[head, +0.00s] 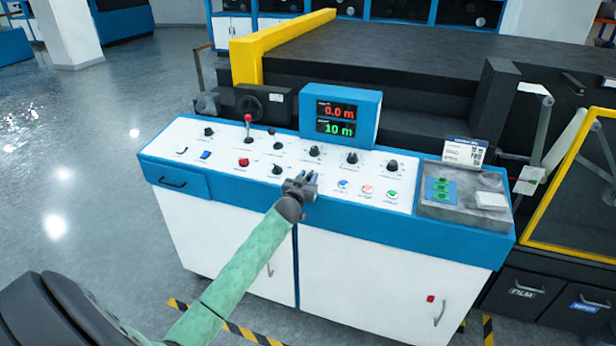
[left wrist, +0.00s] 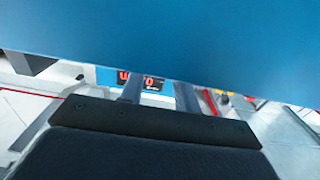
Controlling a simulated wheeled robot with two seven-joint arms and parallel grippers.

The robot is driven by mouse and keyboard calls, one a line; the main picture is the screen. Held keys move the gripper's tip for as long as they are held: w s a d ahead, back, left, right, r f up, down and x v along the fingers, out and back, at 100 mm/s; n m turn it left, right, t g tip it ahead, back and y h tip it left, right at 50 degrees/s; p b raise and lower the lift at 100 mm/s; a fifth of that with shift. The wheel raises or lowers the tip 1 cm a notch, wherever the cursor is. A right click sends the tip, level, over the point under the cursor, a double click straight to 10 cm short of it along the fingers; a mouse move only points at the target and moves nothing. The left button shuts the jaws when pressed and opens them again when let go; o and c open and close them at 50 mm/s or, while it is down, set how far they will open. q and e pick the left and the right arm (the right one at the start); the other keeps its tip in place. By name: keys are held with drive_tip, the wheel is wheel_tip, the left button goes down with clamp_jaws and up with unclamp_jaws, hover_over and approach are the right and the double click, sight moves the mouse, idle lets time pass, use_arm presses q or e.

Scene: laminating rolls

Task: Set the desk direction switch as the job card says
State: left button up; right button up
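The control desk (head: 400,238) has a white sloping panel with several black rotary knobs. One knob (head: 315,151) is below the display, another (head: 352,158) is to its right, and a third (head: 392,166) is farther right. The labels are too small to read, so I cannot tell which is the direction switch. A white printed card (head: 463,152) stands at the desk's right end; its text is unreadable. My left gripper (head: 303,181) is over the panel's front middle, its fingers apart and empty. They also show apart in the left wrist view (left wrist: 160,92). My right gripper is out of view.
A blue-framed display (head: 340,116) reads 0.0 m and 10 m. A red-topped lever (head: 248,122), a red button (head: 243,162) and several coloured buttons (head: 367,189) are on the panel. A grey tray (head: 470,212) holds green pieces. A yellow guard frame (head: 560,180) stands at right.

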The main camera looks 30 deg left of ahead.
use_arm(q)
clamp_jaws()
